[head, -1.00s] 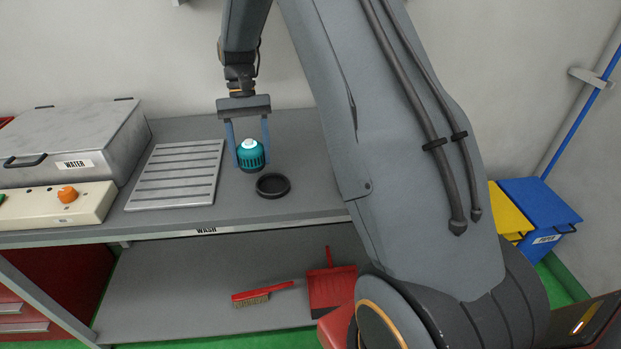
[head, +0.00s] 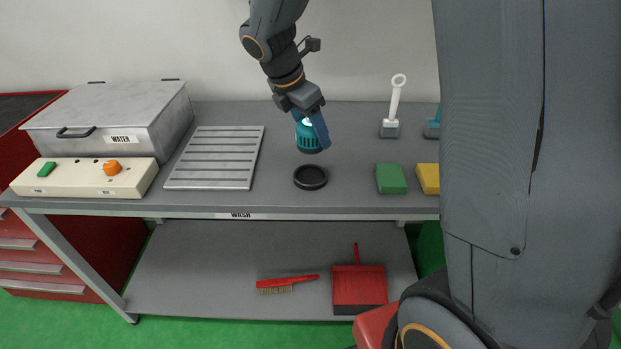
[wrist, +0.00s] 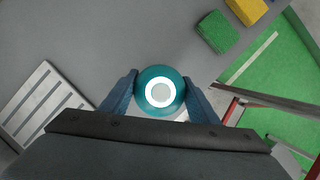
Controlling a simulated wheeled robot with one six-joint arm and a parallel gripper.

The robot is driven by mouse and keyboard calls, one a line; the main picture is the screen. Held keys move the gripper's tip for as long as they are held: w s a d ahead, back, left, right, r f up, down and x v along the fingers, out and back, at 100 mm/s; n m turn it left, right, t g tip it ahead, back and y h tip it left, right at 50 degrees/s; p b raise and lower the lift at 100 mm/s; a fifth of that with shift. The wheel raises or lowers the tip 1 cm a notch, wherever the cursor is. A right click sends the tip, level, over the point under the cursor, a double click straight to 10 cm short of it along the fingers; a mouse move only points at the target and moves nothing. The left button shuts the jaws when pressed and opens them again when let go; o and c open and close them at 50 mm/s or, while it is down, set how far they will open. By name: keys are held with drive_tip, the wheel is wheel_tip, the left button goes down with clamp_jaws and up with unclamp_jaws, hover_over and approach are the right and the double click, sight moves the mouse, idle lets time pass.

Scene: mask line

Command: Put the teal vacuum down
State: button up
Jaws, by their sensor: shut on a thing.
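The teal vacuum (head: 307,137) is a small ribbed teal cylinder with a white top and a dark lower edge. My gripper (head: 314,132) is shut on it from above, a finger on each side. In the wrist view the vacuum (wrist: 160,90) shows from the top as a teal disc with a white ring, between the two blue fingers of my gripper (wrist: 159,97). It is upright, over the grey bench (head: 350,165), behind a black ring (head: 311,177). I cannot tell whether its base touches the bench.
A slatted metal rack (head: 214,158) lies to the left, beside the WATER box (head: 110,120) and a control panel (head: 85,178). Green (head: 391,179) and yellow (head: 428,178) blocks and a white-handled tool (head: 393,110) stand to the right. My arm hides the bench's right end.

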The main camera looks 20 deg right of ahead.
drive_tip(key=shift+s+a+r+n, duration=0.1)
drive_tip(key=shift+n, duration=0.4)
drive_tip(key=shift+f, duration=0.2)
wheel_tip(320, 180, down, 10)
drive_tip(key=shift+r+p, duration=0.2)
drive_tip(key=shift+p, duration=0.25)
drive_tip(key=o, duration=1.1)
drive_tip(key=shift+f, duration=0.15)
